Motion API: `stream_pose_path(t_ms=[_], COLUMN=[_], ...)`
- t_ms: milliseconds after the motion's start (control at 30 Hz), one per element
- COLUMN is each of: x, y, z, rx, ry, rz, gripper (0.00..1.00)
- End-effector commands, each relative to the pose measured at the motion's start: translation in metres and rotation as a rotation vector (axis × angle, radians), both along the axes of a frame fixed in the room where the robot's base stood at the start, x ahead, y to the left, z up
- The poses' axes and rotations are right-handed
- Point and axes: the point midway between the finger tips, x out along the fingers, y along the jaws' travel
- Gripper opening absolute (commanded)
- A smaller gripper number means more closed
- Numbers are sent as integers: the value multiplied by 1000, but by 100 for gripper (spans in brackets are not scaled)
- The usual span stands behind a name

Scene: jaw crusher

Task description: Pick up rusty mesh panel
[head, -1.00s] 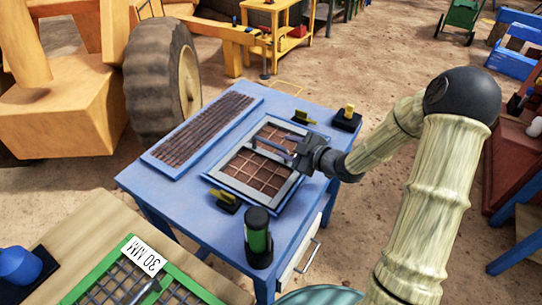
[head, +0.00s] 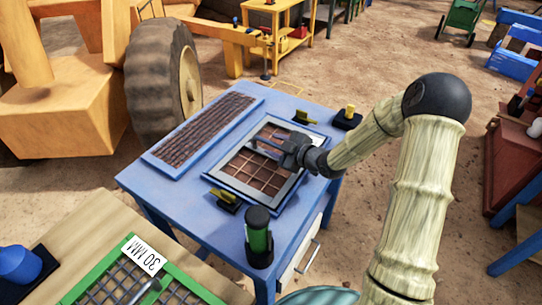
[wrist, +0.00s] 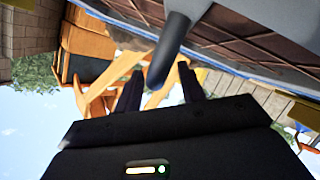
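The rusty mesh panel (head: 247,173) lies flat on the blue table, a reddish-brown grid in a pale grey frame. My gripper (head: 268,144) is over its far half, reaching in from the right, and hides part of the grid. In the wrist view my gripper (wrist: 160,90) has its two dark fingers apart. A rounded grey bar (wrist: 170,45) sticks down toward the gap between them; I cannot tell whether it touches them. The panel's brown underside or face (wrist: 245,35) fills the top of that view.
The blue table (head: 185,207) also bears a long slatted rusty panel (head: 205,125), yellow-and-black clamps (head: 227,199) and a green-and-black cylinder (head: 259,238). A wooden table with a green-framed mesh (head: 190,285) stands at the front left. A large tyre (head: 150,80) is behind.

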Motion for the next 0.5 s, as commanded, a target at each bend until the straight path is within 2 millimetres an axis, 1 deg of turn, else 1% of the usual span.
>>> stream_pose_path(t_ms=[67, 100, 167, 200, 300, 500], x=[0, 0, 0, 0, 0, 0], y=[0, 1, 1, 1, 1, 1], z=[0, 0, 0, 0, 0, 0], rx=[0, 0, 0, 0, 0, 0], ry=[1, 0, 0, 0, -1, 0], rz=[1, 1, 1, 1, 2, 2], gripper=[40, 36, 24, 16, 0, 0])
